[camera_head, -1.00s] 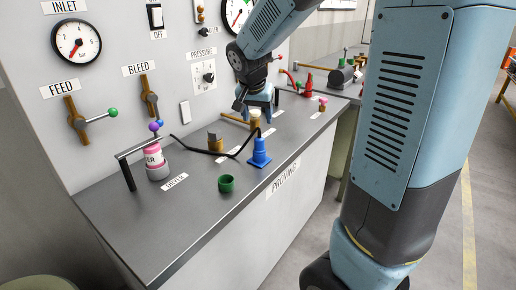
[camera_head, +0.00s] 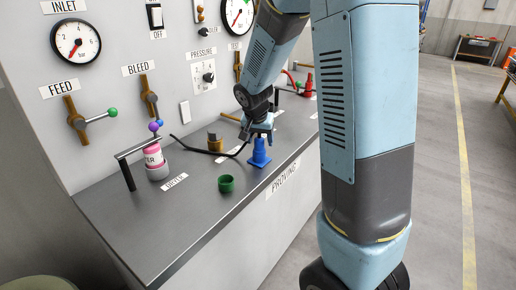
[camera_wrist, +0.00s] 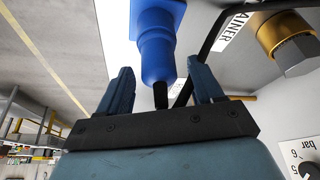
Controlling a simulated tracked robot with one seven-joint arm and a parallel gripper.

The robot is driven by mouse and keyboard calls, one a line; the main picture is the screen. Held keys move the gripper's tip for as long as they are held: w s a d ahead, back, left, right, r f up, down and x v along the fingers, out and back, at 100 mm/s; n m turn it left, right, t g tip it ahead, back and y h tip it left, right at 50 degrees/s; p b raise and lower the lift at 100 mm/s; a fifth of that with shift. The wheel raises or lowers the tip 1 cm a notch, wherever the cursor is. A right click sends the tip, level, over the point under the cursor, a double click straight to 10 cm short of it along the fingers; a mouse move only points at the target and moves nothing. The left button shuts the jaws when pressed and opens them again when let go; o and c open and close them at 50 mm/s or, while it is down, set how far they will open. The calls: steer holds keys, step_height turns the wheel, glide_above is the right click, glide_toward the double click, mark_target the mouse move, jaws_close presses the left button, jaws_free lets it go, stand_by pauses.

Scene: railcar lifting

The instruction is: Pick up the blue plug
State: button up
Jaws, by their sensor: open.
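The blue plug (camera_head: 260,155) stands upright on the grey bench (camera_head: 190,222), near its front edge. My gripper (camera_head: 259,132) is right above the plug in the head view, with its fingers pointing down at it. In the wrist view the blue plug (camera_wrist: 157,45) lies ahead of my open gripper (camera_wrist: 158,90), roughly in line with the gap between the two fingers. The fingers do not clasp it. In the head view the plug's top is partly hidden by my gripper.
A green cup (camera_head: 226,183) stands left of the plug. A black hose (camera_head: 212,152) curves behind it, beside a brass-topped fitting (camera_head: 215,140), which also shows in the wrist view (camera_wrist: 287,40). A pink-and-white bottle (camera_head: 155,161) stands at the left under a rail.

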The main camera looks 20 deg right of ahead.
steer(key=shift+f, duration=0.15)
steer(key=shift+c, duration=0.4)
steer(key=c, duration=1)
